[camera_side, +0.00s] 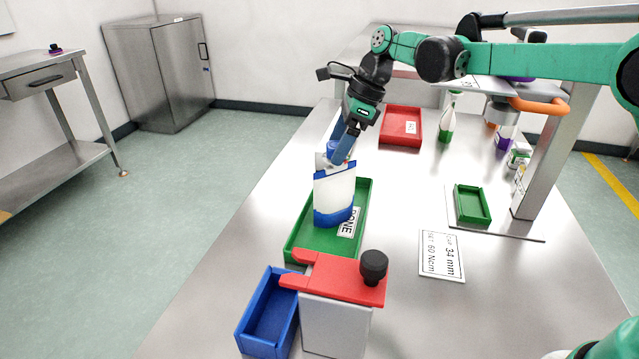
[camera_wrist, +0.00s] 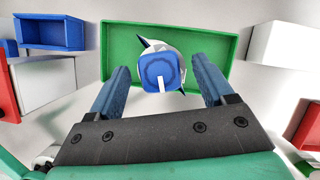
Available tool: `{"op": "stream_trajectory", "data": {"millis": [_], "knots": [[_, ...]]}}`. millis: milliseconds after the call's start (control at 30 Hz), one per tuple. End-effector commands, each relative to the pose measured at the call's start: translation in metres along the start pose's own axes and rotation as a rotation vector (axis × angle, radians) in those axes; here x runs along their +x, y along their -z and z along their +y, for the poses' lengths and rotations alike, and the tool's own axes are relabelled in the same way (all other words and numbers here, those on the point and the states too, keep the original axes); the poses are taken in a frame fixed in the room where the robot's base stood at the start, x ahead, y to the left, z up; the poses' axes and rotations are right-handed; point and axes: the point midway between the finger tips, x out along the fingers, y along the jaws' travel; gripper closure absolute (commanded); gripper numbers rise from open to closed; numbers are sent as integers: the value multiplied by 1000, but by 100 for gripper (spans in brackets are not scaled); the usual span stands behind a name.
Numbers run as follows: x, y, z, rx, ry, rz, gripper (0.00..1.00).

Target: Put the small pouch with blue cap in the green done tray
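The small pouch (camera_side: 334,192) is white with a blue base band and a blue cap. It is upright at the green done tray (camera_side: 312,240) and appears to stand in it, though its contact with the tray floor is unclear. In the wrist view, the blue cap (camera_wrist: 160,71) faces the camera, with the green tray (camera_wrist: 118,38) behind it. My gripper (camera_side: 342,146) is just above the pouch at cap height. Its two blue fingers (camera_wrist: 160,70) are spread on either side of the cap, with visible gaps to it.
A red-topped stand (camera_side: 345,278) with a black knob and a blue bin (camera_side: 268,312) are close in front of the tray. A red tray (camera_side: 401,127) lies behind. A smaller green tray (camera_side: 471,204) and a label card (camera_side: 441,255) are to the right, with bare table between.

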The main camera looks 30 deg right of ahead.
Motion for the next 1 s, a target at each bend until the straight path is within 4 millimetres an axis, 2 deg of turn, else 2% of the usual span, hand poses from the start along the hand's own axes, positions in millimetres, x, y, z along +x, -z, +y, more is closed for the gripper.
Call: {"op": "stream_trajectory", "data": {"millis": [167, 500, 633, 867, 1000], "knots": [[-10, -1, 0, 1, 0, 0, 25], [-82, -1, 0, 2, 1, -1, 25], [-103, -1, 0, 1, 0, 0, 25], [-121, -1, 0, -5, 2, 1, 25], [-125, 2, 9, -146, 36, 15, 25]]}}
